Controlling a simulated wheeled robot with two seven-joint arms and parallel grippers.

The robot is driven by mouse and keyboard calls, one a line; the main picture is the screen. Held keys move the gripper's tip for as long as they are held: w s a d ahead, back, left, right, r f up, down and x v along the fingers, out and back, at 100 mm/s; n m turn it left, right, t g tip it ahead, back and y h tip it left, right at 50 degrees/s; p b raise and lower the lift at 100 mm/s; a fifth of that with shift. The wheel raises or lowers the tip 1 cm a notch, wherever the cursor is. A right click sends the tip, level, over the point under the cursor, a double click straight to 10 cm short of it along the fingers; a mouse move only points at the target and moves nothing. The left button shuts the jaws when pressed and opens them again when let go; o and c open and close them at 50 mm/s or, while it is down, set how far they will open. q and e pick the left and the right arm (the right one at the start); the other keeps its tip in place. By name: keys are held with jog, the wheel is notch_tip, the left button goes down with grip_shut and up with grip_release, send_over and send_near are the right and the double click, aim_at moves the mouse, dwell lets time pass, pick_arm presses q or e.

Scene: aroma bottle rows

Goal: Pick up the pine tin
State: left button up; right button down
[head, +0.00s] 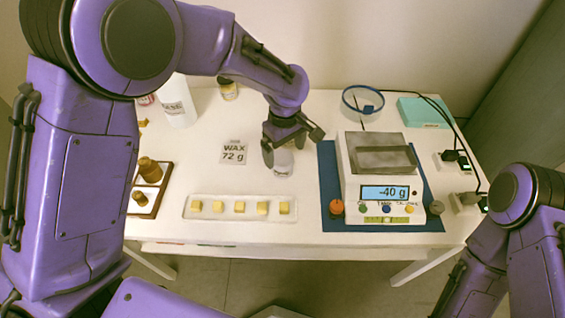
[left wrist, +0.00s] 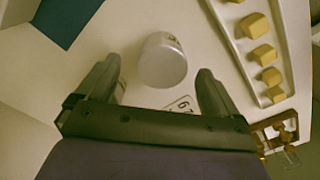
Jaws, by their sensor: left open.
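A small pale grey-white round container (head: 283,163) stands on the white table near the middle. It also shows in the left wrist view (left wrist: 163,62), with a bit of label on its side that I cannot read, so I cannot confirm that it is the pine tin. My left gripper (head: 291,148) is open right above it and hides part of it in the head view. In the left wrist view, the container is between and slightly beyond the fingertips (left wrist: 160,82), with gaps on both sides. My right gripper is out of view.
A tray of yellow cubes (head: 240,215) lies in front. A scale (head: 385,195) reading -40 g stands on a blue mat (head: 326,165). The WAX 72 g card (head: 233,152), wooden weight rack (head: 145,205), white bottle (head: 178,105) and small jar (head: 228,90) are left.

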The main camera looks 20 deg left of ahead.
aim_at(282, 157)
pick_arm(q)
jog(key=f, duration=0.5)
jog(key=shift+a, duration=0.3)
jog(key=c, duration=1.1)
jog(key=shift+r, duration=0.1)
jog(key=shift+c, duration=0.2)
